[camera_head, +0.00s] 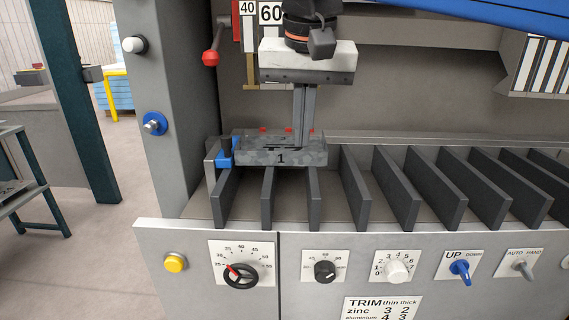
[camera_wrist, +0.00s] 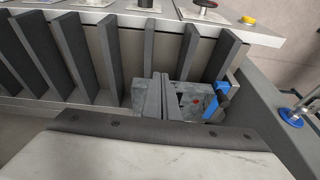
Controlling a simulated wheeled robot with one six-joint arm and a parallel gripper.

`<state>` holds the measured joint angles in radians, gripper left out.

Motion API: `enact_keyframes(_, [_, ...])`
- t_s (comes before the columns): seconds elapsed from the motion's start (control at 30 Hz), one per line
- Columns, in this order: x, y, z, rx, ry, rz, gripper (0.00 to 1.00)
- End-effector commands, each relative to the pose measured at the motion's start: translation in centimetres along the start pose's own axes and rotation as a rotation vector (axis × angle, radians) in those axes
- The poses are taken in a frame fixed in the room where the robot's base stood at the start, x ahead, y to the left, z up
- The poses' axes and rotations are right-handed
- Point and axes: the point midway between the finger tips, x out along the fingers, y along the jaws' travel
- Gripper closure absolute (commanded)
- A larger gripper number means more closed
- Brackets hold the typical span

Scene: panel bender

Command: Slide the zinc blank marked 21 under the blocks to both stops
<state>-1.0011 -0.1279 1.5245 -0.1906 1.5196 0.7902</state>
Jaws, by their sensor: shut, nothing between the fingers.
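The zinc blank (camera_head: 252,156), a mottled grey piece, lies at the left end of the machine bed. Its front shows a black "1"; I cannot make out a "2". It also shows in the wrist view (camera_wrist: 198,106). A blue stop (camera_head: 225,158) with a dark knob is at its left end, seemingly close against it. Dark upright blocks (camera_head: 355,188) stand in a row along the bed, some just in front of the blank. My gripper (camera_head: 303,142) is shut and empty, pointing down at the blank's right part. Whether the fingertips touch it is unclear.
Red marks (camera_head: 262,130) show along the blank's back edge. A red-knobbed lever (camera_head: 211,58) hangs at the upper left. The front panel (camera_head: 190,240) carries dials and switches. A grey post (camera_head: 165,90) stands left of the bed. Gaps between the right-hand blocks look empty.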

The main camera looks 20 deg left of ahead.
Motion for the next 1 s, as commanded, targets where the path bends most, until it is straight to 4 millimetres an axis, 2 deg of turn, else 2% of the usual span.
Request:
enact_keyframes(0.03, [-0.1,-1.4,0.4,-0.016,-0.001,0.003,1.0])
enact_keyframes(0.13, [-0.3,-3.1,0.8,-0.03,-0.003,0.01,1.0])
enact_keyframes(0.37, [0.0,-4.2,1.2,-0.04,-0.003,0.017,1.0])
enact_keyframes(0.47, [1.1,-4.2,1.2,-0.04,-0.003,0.018,1.0])
enact_keyframes(1.0, [9.7,-4.0,1.3,-0.039,-0.004,0.018,1.0])
